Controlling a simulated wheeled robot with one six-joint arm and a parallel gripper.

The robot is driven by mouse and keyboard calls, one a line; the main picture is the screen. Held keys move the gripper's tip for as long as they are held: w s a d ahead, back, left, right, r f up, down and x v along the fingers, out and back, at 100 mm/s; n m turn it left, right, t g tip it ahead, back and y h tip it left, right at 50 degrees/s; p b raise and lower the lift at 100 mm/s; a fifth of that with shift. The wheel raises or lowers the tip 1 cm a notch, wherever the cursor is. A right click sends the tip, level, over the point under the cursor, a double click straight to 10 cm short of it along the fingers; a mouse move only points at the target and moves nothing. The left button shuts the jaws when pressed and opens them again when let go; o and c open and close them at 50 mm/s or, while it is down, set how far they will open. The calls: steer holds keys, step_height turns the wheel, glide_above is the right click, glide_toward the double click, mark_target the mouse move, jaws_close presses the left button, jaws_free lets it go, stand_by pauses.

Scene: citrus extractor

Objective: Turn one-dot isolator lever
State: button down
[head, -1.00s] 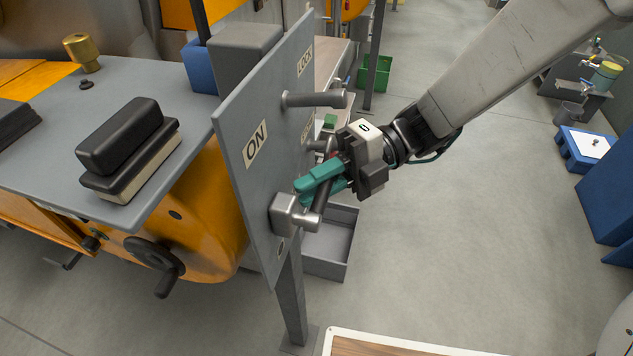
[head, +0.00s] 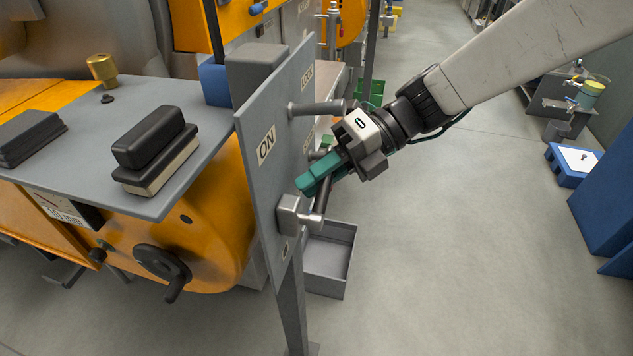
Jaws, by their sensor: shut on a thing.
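A grey panel (head: 262,190) stands on edge, with ON and other labels on its face. The lever near its lower front edge has a silver hub (head: 290,214) and a dark handle (head: 323,194) slanting up from the hub's end. My gripper (head: 314,184) has teal fingers and is shut on this handle from the right, in front of the panel face. The fingers hide part of the handle. A small dark mark sits under the hub, too small to count dots. A second lever (head: 318,107) sticks out higher on the panel. Another, partly hidden by my gripper, shows between them.
A grey open bin (head: 330,262) stands on the floor below the lever. The panel's post (head: 291,305) runs down to the floor. An orange machine with a black handwheel (head: 162,268) is at the left.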

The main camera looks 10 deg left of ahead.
steer(key=shift+s+r+t, duration=0.1)
steer(key=shift+r+t, duration=0.1)
steer(key=shift+t, duration=0.1)
stand_by(0.4)
steer(key=c, duration=1.3)
jaws_free()
steer(key=shift+c, duration=0.2)
steer(key=v, duration=0.7)
steer(key=shift+d+r, duration=0.2)
steer(key=shift+d, duration=0.1)
